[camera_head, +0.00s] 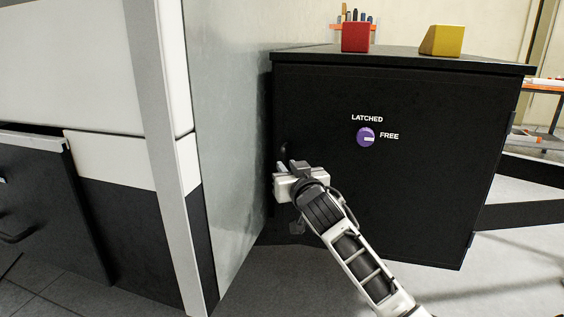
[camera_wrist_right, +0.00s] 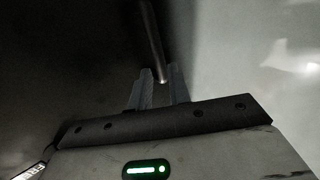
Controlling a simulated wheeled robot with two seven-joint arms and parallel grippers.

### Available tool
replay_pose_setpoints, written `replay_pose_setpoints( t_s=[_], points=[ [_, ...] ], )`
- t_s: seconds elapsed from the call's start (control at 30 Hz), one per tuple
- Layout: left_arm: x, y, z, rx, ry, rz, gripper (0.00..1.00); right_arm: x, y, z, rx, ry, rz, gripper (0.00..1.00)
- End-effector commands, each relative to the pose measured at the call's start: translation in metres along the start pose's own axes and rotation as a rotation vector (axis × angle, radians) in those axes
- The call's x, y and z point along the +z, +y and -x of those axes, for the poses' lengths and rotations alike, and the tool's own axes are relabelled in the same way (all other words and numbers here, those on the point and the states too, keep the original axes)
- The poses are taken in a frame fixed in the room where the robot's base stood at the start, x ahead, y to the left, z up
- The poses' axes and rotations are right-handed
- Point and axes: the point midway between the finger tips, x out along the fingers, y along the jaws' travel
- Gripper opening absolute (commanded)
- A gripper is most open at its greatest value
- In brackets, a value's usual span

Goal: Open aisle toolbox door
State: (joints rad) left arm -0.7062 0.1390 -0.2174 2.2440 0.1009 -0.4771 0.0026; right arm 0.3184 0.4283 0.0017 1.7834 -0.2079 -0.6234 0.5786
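The black toolbox (camera_head: 430,190) stands in the aisle with its front door shut. On the door, a purple knob (camera_head: 365,137) has its white mark pointing right, towards "FREE"; "LATCHED" is written above it. My right gripper (camera_head: 281,168) is at the left edge of the door. A dark bar handle (camera_head: 283,150) is there, mostly hidden by the gripper. In the right wrist view the handle bar (camera_wrist_right: 153,40) runs down between the two fingertips (camera_wrist_right: 160,72). The fingers stand apart, with a narrow gap showing around the bar. My left gripper is not in view.
A red block (camera_head: 356,38) and a yellow block (camera_head: 441,41) sit on the toolbox top. A grey panel (camera_head: 230,130) stands close to the toolbox's left side. Black beams (camera_head: 525,212) lie to the right. Grey floor is free in front.

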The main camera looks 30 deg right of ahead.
Motion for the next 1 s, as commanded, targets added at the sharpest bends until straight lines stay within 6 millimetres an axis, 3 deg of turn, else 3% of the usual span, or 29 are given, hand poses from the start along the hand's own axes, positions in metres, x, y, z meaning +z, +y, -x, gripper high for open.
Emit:
replay_pose_setpoints(
  t_s=[0.1,0.33,0.67,0.77,1.0],
  points=[
    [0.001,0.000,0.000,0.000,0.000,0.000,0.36,-0.001,0.001,-0.022,0.001,0.001,0.002,0.19],
    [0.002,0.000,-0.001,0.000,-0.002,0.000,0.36,0.000,0.000,-0.044,0.000,0.001,0.001,0.19],
    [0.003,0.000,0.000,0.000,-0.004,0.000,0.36,0.000,0.000,-0.047,0.000,0.000,0.001,0.19],
    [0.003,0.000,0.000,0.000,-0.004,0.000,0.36,0.000,0.000,-0.047,0.000,0.000,0.001,0.00],
    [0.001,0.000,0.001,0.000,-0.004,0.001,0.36,0.000,-0.004,-0.045,-0.011,-0.001,0.001,0.00]
  ],
)
